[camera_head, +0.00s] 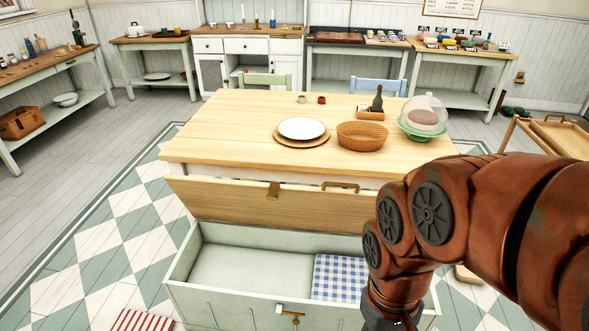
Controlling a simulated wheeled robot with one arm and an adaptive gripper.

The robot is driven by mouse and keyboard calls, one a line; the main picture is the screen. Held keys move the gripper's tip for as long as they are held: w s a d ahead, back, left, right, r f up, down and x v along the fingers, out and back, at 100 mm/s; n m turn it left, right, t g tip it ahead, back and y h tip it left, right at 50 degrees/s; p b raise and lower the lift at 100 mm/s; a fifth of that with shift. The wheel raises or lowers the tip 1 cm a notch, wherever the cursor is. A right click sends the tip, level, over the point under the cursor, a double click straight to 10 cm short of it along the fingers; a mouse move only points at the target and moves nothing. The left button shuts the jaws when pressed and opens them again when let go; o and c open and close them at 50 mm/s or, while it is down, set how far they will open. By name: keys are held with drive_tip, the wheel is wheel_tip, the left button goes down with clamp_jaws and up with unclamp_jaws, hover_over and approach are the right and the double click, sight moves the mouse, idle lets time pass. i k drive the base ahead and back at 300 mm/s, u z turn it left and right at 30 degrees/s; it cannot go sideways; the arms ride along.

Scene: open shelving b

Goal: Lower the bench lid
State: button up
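The bench (200,290) is a pale green box in front of the table. Its wooden lid (225,200) stands raised, tilted up along the bench's back side, with a brass plate near its middle and a brass handle at the upper right. The bench is open, and a blue-and-white checked cloth (340,277) lies inside at the right. A brass fitting sits on the bench's front. My rust-red arm covers the right end of the lid and bench. Only the dark upper part of my gripper (388,318) shows at the bottom edge; its fingertips are out of frame.
The wooden table (225,130) behind the lid holds a plate (302,128), a basket (362,137) and a glass dome (423,115). A wooden cart (550,135) stands at right. A red-striped cloth (143,321) lies on the floor at front left. The checkered floor at left is otherwise clear.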

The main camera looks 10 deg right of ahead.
sight(323, 209)
drive_tip(key=k, duration=0.5)
drive_tip(key=u, duration=1.05)
drive_tip(key=i, duration=1.25)
drive_tip(key=z, duration=0.55)
drive_tip(key=i, duration=0.4)
drive_tip(key=z, duration=0.45)
